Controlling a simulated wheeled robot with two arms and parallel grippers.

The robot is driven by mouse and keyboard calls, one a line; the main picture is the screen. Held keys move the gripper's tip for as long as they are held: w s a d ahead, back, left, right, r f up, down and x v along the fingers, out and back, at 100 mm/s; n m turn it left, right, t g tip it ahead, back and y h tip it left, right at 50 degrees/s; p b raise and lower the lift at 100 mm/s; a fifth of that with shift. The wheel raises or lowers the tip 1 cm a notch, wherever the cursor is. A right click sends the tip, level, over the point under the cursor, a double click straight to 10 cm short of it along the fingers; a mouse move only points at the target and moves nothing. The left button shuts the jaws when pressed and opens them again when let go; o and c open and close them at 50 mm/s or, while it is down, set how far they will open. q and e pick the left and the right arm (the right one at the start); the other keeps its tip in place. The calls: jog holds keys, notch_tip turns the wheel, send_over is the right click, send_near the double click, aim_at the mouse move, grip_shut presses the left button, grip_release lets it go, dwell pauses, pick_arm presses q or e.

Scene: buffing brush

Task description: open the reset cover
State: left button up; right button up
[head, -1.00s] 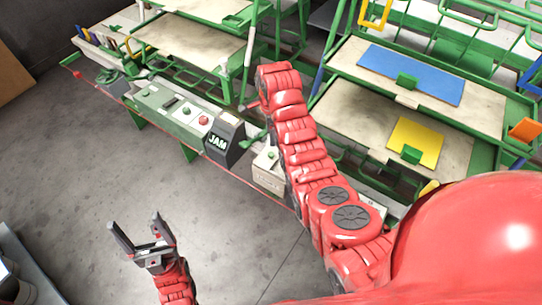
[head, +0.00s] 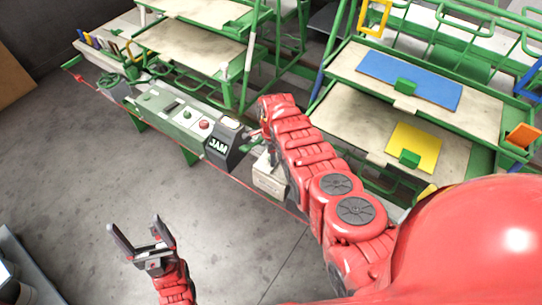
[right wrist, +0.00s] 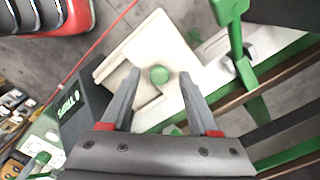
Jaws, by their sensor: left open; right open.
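A cream box (head: 268,180) stands just right of the dark JAM box in the head view, partly hidden by my right arm. In the right wrist view its pale lid (right wrist: 150,48) carries a round green knob (right wrist: 158,75); I take this lid to be the reset cover, and no label on it is readable. The lid looks closed. My right gripper (right wrist: 160,82) is open over it, one finger on each side of the knob, with no clear contact. My left gripper (head: 140,238) is open and empty over bare floor, far from the box.
The dark JAM box (head: 222,143) and a grey-green button panel (head: 178,115) adjoin on the left. Green-framed racks with blue (head: 410,78) and yellow (head: 415,145) boards stand behind and to the right. The floor (head: 80,170) in front is clear.

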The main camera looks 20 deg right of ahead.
grip_shut()
dwell(0.4)
dwell(1.1)
